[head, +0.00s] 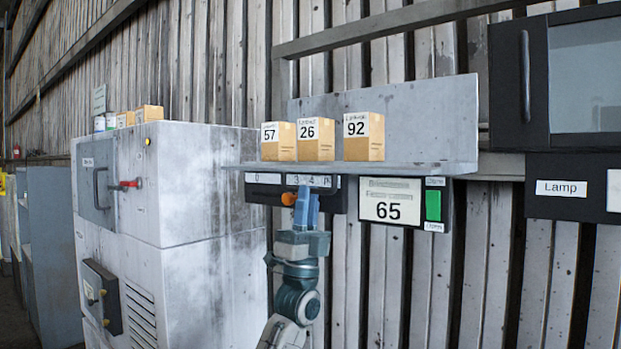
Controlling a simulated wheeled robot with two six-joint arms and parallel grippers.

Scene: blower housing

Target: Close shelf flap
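A grey wall shelf (430,168) with a raised panel (420,110) behind it carries three small cardboard boxes, labelled 57 (279,150), 26 (316,146) and 92 (363,147). Which part is the flap is not clear from this view; the shelf board stands out level from the wall. My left gripper (307,200) points up just below the shelf, in front of the dark strip under it. Its blue fingers look close together, and their gap is hard to see. My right gripper is out of view.
Under the shelf are a dark label strip (259,190), an orange part (288,199) beside my fingers, and a 65 display (390,207) with a green switch (433,205). A tall grey cabinet (200,200) stands left. A dark Lamp panel (562,188) is right.

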